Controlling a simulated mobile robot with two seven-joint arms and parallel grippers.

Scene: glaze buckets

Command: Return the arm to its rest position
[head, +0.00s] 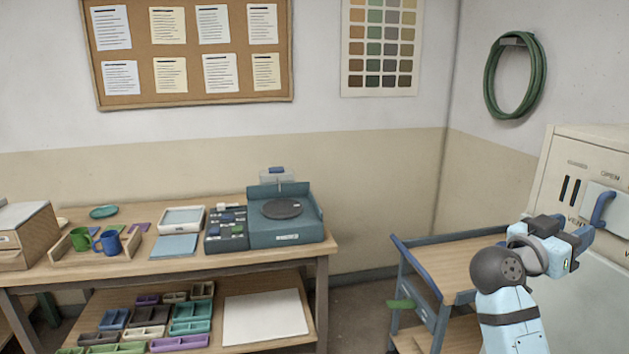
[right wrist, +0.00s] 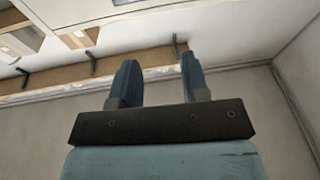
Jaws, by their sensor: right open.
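My right gripper (head: 592,222) is raised at the right side of the head view, in front of the cream cabinet with the vent labels. Its arm comes up from the lower right edge. In the right wrist view its two blue fingers (right wrist: 155,82) stand apart with nothing between them. Whether the fingers touch the cabinet's handle area cannot be told from the head view. My left gripper does not show in either view.
The cream cabinet (head: 575,160) stands close behind the right gripper. A wooden-topped cart (head: 455,262) is left of my right arm. A wooden workbench (head: 225,262) holds a blue-grey wheel unit (head: 285,233), trays and mugs. Floor shows between bench and cart.

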